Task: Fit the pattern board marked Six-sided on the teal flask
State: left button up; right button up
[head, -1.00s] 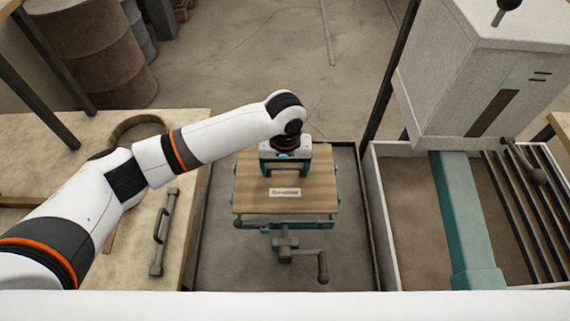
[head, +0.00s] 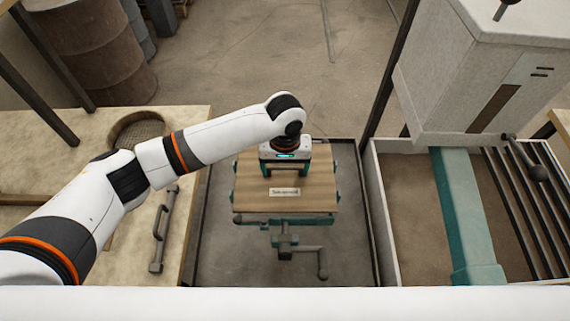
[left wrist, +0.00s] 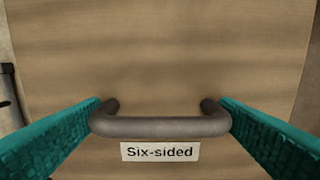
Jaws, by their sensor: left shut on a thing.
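The wooden pattern board (head: 255,180) lies level in the middle of the head view, over the teal flask (head: 300,219). Only the flask's teal edges and front show; the board covers the rest. In the left wrist view the board (left wrist: 160,50) fills most of the picture, with a grey bar handle (left wrist: 160,127) and a white label reading "Six-sided" (left wrist: 160,152). My left gripper (head: 285,170) points down at the board's far part. Its teal fingers (left wrist: 160,112) are shut on the handle's two ends. I cannot tell whether the board touches the flask all round. My right gripper is not in view.
A grey crank (head: 322,262) sticks out in front of the flask. A table (head: 60,165) with a loose grey handle (head: 160,235) and a round sieve (head: 140,130) stands left. A sand bin (head: 400,210) with a teal beam (head: 462,215) and dark bars stands right.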

pick_arm(q)
jog(key=shift+f, duration=0.2)
jog(key=shift+f+b, duration=0.45)
jog(key=shift+f, duration=0.9)
jog(key=o, duration=0.8)
